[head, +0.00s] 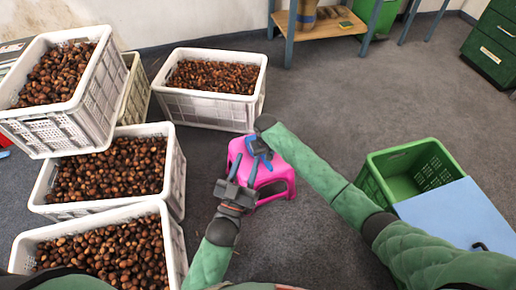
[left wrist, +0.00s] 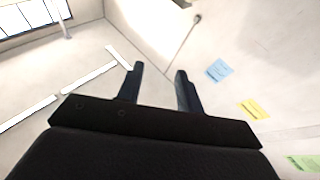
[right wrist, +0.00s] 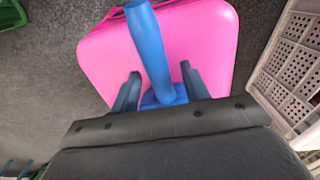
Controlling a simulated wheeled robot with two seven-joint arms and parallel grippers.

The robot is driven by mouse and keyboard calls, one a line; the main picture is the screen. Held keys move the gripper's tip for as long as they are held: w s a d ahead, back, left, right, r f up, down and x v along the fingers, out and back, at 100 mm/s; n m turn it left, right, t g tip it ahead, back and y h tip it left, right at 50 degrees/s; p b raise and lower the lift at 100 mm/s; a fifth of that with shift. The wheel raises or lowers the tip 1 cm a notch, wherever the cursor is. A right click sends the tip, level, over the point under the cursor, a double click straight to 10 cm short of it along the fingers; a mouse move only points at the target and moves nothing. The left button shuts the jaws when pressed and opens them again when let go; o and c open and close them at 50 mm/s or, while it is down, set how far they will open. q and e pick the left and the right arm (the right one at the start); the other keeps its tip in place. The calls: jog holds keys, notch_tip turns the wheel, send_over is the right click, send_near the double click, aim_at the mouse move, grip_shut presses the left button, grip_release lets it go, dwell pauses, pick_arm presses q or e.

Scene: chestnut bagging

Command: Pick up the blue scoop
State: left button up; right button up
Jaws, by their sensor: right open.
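The blue scoop (right wrist: 150,50) lies on the pink stool (right wrist: 205,40). In the right wrist view its blue handle runs between the two fingers of my right gripper (right wrist: 158,85), which is open and around it without visible grip. In the head view the blue scoop (head: 262,150) shows only in part, mostly hidden by my right gripper above the pink stool (head: 275,185). My left gripper (head: 243,168) is in front of the stool in the head view, pointing up. In the left wrist view its fingers (left wrist: 158,85) stand apart with nothing between them.
White crates of chestnuts stand at the left, such as the back crate (head: 215,105) and the front crate (head: 175,250). A green crate (head: 375,180) and a light blue panel (head: 460,210) are at the right. A wooden table (head: 325,30) stands behind.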

pick_arm(q)
jog(key=r, duration=0.2)
jog(key=r+t, duration=0.1)
jog(key=s+r+t, duration=0.1)
jog(key=r, duration=0.1)
jog(key=shift+a+r+h, duration=0.3)
jog(key=shift+r+h, duration=0.05)
jog(key=shift+h, duration=0.05)
pick_arm(e)
notch_tip(320, 180, down, 2)
jog(key=shift+f, duration=0.15)
jog(key=c, duration=1)
